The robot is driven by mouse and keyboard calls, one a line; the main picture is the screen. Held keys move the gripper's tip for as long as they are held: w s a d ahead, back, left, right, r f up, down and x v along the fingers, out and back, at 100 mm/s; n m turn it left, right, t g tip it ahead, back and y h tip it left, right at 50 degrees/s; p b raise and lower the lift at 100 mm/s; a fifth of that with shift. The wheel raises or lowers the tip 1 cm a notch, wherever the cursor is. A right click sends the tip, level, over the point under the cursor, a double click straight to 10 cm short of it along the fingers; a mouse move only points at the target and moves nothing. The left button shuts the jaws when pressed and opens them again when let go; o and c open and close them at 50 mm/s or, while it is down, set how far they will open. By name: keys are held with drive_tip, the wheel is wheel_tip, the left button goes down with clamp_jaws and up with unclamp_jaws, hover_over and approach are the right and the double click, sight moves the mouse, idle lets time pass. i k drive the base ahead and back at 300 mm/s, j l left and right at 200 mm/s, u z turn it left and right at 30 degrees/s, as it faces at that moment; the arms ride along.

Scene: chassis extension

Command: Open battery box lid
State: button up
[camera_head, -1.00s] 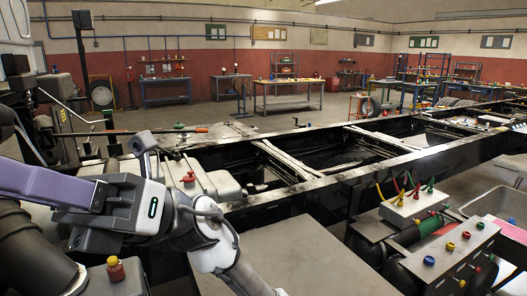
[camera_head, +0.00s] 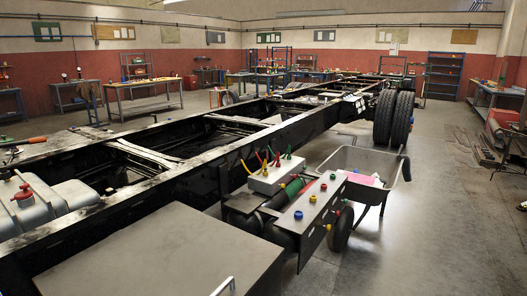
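The battery box lid (camera_head: 150,255) appears to be the flat grey panel at the bottom of the head view, beside the near chassis rail. It lies flat and looks shut. A light metal handle (camera_head: 222,287) shows at its right front edge, partly cut off by the bottom of the picture. My gripper is not in view, so its state and its distance from the lid cannot be seen.
The long black chassis frame (camera_head: 200,165) runs from lower left to upper right. A valve box (camera_head: 275,176) with coloured hoses and a panel with coloured knobs (camera_head: 317,205) stand right of the lid. A grey cart (camera_head: 350,160) stands behind. Floor (camera_head: 430,235) at right is clear.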

sight(178, 249)
drive_tip(key=k+z, duration=0.25)
drive_tip(key=z, duration=0.2)
drive_tip(key=k+z, duration=0.3)
drive_tip(key=z, duration=0.2)
